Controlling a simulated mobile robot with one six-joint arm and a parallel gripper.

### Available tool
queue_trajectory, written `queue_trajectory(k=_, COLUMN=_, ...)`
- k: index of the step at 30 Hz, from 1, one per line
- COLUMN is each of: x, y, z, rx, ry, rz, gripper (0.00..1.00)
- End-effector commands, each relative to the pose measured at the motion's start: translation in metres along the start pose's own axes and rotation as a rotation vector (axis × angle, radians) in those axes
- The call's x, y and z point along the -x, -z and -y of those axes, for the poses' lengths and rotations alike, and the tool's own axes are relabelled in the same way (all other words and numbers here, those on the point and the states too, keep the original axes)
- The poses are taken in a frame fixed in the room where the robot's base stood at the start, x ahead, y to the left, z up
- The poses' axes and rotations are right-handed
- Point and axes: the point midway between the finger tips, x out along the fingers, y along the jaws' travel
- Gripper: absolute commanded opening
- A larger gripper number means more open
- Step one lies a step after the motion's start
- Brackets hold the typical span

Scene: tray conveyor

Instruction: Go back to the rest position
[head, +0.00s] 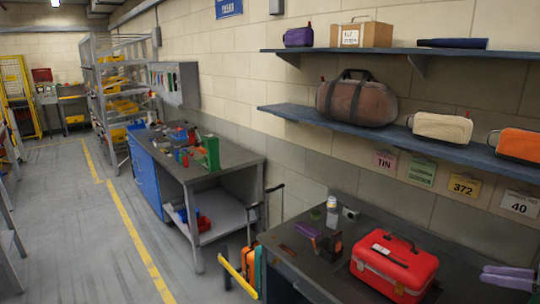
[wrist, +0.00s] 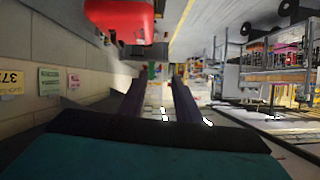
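My gripper (head: 484,274) shows at the right edge in the head view as two purple fingers pointing left, right of the red case. In the wrist view its two dark purple fingers (wrist: 157,84) stand apart with nothing between them, so it is open and empty. The red case (head: 393,265) with a handle on top stands on the near dark workbench (head: 340,279). It also shows at the top of the wrist view (wrist: 120,14), apart from the fingers. Most of my arm is outside the head view.
Two wall shelves (head: 375,129) hold a brown duffel bag (head: 356,101), pouches and a cardboard box (head: 363,35). A blue-fronted bench (head: 147,176) stands farther back. The floor (head: 90,240) on the left is open.

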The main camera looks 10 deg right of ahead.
Motion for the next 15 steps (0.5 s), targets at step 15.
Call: queue_trajectory(k=15, x=-0.072, y=0.000, z=0.009, rx=0.014, ry=0.103, rz=0.005, gripper=0.30)
